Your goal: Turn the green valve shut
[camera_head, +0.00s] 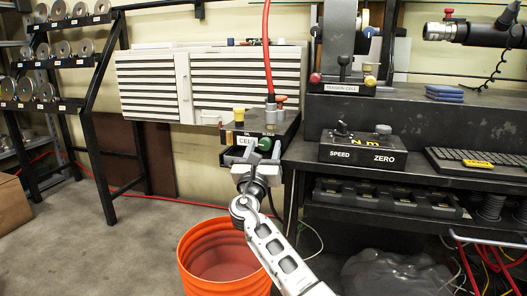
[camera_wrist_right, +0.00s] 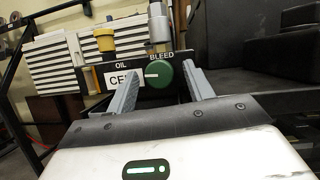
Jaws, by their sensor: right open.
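The green valve (camera_wrist_right: 158,74) is a round knob under the word BLEED on a dark panel, with a pale line on its face pointing left. In the head view the green valve (camera_head: 265,143) shows small, just beyond my right gripper (camera_head: 255,160). In the right wrist view my right gripper (camera_wrist_right: 162,88) is open, with one finger on each side of the knob. The fingers appear apart from it; the exact depth gap is hard to tell. My left gripper is not in view.
A red hose (camera_head: 267,50) rises from the valve unit. A yellow cap (camera_wrist_right: 106,38) marked OIL stands left of the valve. An orange bucket (camera_head: 200,240) is on the floor below my right arm. A black bench (camera_head: 420,120) with a SPEED/ZERO box (camera_head: 362,150) stands at right.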

